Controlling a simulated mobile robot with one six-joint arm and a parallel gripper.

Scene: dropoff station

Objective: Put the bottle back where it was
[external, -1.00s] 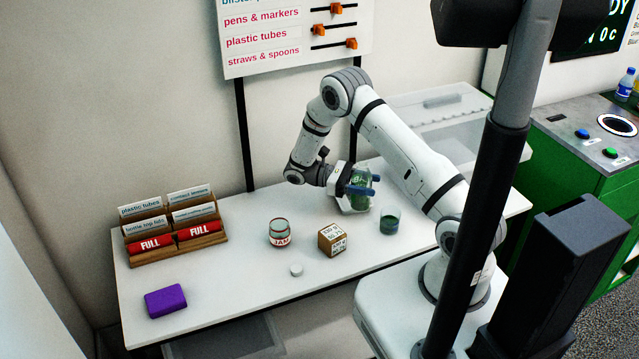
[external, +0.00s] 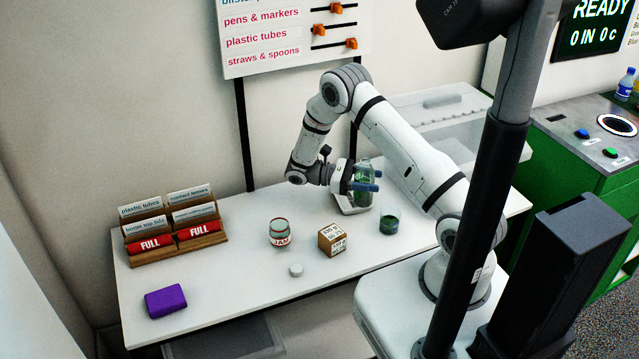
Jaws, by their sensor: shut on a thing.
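The bottle (external: 363,194) is green and see-through, with writing on it. It stands roughly upright at the back right of the white table. My gripper (external: 363,184) is shut on the bottle, its blue-tipped fingers around the middle. A white, stand-like thing (external: 346,207) lies just below and beside the bottle. I cannot tell whether the bottle's bottom touches it.
A cardboard cube (external: 332,240), a jam jar (external: 279,233), a white cap (external: 296,270), a purple block (external: 165,301) and a wooden card rack (external: 178,250) share the white table (external: 235,285).

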